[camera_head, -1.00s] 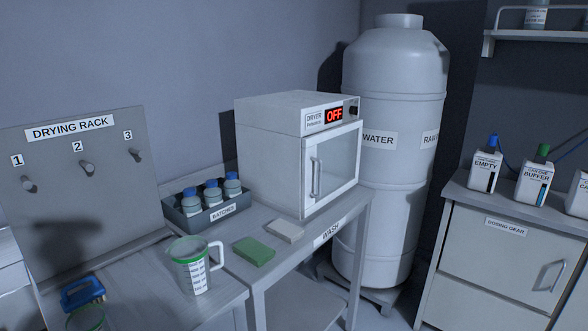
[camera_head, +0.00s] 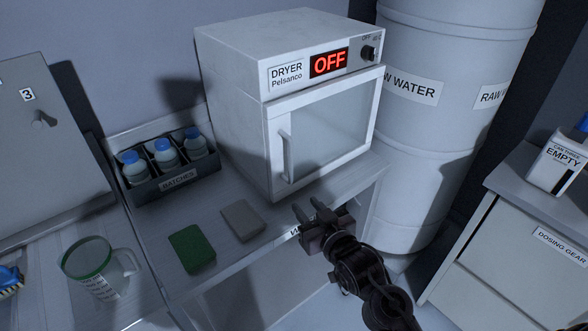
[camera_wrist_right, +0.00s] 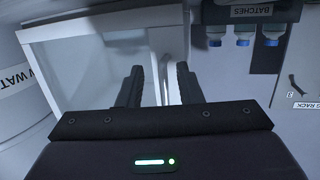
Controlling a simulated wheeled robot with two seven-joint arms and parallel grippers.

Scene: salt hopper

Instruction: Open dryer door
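The dryer (camera_head: 235,95) is a white box on the table with a red OFF display. Its glass-fronted door (camera_head: 335,120) is shut, with a vertical bar handle (camera_head: 286,157) on its left side. My right gripper (camera_head: 309,210) is in front of and below the door, a little right of the handle, apart from it. In the right wrist view (camera_wrist_right: 159,85) its two fingers are spread with a gap, and nothing is held. The handle (camera_wrist_right: 165,78) shows between and beyond the fingers there. My left gripper is not in view.
A green sponge (camera_head: 192,248) and a grey block (camera_head: 242,219) lie on the table left of my right gripper. A batches tray (camera_head: 180,184) with bottles and a measuring jug (camera_head: 88,268) stand further left. A raw water tank (camera_head: 440,120) stands right of the dryer.

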